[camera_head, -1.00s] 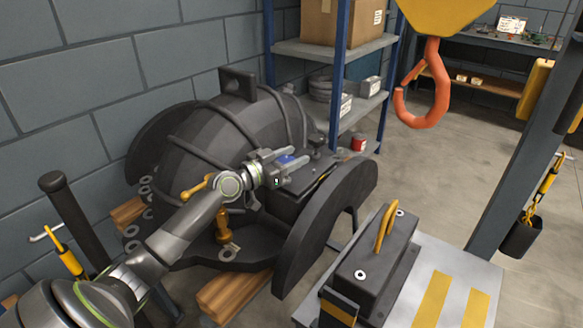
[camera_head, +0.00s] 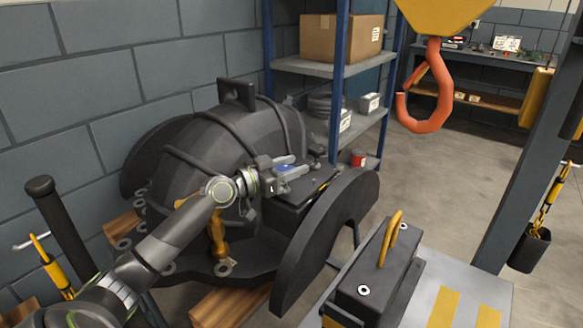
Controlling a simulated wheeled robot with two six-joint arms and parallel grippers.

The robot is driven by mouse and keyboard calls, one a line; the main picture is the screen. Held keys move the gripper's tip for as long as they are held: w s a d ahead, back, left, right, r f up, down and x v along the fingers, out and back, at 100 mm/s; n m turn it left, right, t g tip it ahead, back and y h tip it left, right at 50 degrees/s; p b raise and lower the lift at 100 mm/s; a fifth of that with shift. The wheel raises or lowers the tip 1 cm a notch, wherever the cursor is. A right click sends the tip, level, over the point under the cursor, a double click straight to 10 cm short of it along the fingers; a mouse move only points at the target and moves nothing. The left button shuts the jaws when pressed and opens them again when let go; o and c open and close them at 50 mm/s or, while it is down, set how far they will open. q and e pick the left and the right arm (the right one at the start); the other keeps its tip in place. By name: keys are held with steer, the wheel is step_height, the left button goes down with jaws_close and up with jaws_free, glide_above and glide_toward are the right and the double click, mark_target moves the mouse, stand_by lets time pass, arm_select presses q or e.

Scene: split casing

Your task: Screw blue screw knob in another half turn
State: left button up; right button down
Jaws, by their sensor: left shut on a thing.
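The blue screw knob (camera_head: 284,168) sits at the top of the dark split casing (camera_head: 205,150), by its flat flange. My left gripper (camera_head: 290,170) reaches in from the left and is shut on the knob, with its fingers on either side. My right gripper is not in view.
A red-orange crane hook (camera_head: 428,100) hangs at the right. A dark block with a yellow handle (camera_head: 390,238) stands on a grey table (camera_head: 470,275) at front right. A blue shelf (camera_head: 335,66) stands behind the casing. Wooden beams (camera_head: 232,303) lie under it.

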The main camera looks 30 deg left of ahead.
mark_target(291, 167)
arm_select(q)
steer(key=o, duration=1)
steer(key=shift+a, duration=0.1)
steer(key=shift+f, duration=0.1)
steer(key=shift+r, duration=0.2)
step_height(291, 167, up, 10)
steer(key=shift+f+p, duration=0.15)
steer(key=shift+p, duration=0.8)
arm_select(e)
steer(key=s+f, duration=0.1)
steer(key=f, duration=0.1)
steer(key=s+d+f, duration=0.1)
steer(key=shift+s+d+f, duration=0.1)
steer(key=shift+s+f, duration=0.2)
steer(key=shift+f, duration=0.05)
